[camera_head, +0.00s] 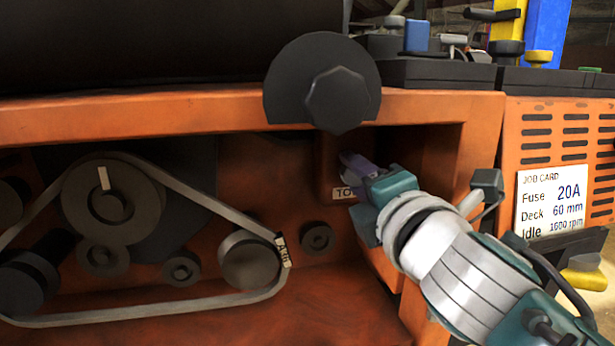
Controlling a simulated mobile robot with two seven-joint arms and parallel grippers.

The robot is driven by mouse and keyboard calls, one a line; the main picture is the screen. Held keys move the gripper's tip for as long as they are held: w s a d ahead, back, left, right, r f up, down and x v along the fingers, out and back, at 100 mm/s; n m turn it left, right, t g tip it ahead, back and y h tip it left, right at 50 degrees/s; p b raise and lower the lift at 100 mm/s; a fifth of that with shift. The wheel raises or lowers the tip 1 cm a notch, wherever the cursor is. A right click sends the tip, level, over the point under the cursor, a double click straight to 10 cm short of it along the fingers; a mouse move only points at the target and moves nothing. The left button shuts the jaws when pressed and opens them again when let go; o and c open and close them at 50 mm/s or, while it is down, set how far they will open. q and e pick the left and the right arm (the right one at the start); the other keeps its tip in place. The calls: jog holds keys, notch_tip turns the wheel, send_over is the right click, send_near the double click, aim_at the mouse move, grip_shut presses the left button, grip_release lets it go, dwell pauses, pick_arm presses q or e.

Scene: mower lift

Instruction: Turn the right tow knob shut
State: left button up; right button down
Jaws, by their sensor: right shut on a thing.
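The tow label (345,193), of which only "TO" shows, sits on an orange block in the recess under the mower's orange frame rail. My right gripper (358,168) reaches in from the lower right. Its fingers are at the block, just above and beside the label, shut on the right tow knob. My left gripper is not in view.
A belt (160,315) runs around several pulleys at left. A large dark knob (336,100) overhangs the recess. The recess's orange side wall is close to my right arm. A job card (551,200) hangs on the slotted orange panel.

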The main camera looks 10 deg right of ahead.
jog(key=shift+m, duration=1.9)
jog(key=shift+c, duration=2.2)
grip_release()
jog(key=s+p, duration=0.1)
jog(key=s, duration=0.9)
jog(key=shift+d, duration=0.2)
jog(key=shift+r, duration=0.1)
